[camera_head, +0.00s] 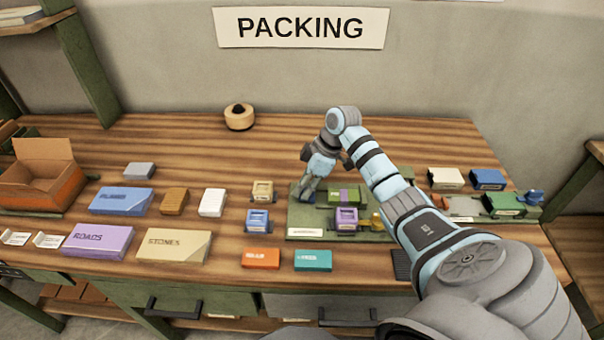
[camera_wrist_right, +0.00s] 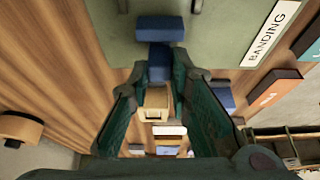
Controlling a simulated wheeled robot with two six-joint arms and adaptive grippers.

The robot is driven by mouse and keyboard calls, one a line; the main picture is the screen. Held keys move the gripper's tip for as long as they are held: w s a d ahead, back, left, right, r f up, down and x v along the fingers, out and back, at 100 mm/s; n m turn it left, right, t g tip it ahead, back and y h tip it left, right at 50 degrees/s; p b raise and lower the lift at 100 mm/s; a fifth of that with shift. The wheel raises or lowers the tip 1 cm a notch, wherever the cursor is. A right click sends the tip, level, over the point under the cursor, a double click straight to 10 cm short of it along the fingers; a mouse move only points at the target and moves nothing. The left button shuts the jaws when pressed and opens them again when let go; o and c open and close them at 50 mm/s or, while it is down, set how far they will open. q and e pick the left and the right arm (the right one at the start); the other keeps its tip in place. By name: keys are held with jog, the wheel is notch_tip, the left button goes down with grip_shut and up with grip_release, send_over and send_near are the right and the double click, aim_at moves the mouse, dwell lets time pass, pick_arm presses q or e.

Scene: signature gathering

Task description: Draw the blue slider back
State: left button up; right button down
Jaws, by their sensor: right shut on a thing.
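The blue slider (camera_wrist_right: 160,28) shows in the right wrist view as a blue block at the edge of the green banding board (camera_wrist_right: 115,30), with a darker blue part reaching between my fingertips. My right gripper (camera_wrist_right: 160,66) is shut on that part. In the head view, my right gripper (camera_head: 310,186) points down at the left end of the green board (camera_head: 300,222) and hides most of the slider. My left gripper is in neither view.
A tan holder (camera_head: 263,190) and a blue holder (camera_head: 258,221) stand left of the board. A purple holder (camera_head: 347,219) and a yellow piece (camera_head: 377,221) are at its right. Orange (camera_head: 261,259) and teal (camera_head: 313,261) boxes lie in front. Bare table shows behind the board.

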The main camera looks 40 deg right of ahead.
aim_at(318, 199)
jog(key=c, duration=1.5)
grip_release()
jog(key=shift+w+a, duration=0.15)
jog(key=shift+a, duration=0.05)
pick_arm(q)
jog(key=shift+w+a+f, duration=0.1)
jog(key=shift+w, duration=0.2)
pick_arm(e)
jog(key=shift+d+r, duration=0.1)
jog(key=shift+d+r, duration=0.15)
jog(key=shift+r, duration=0.15)
jog(key=v, duration=1.1)
jog(key=shift+r, duration=0.1)
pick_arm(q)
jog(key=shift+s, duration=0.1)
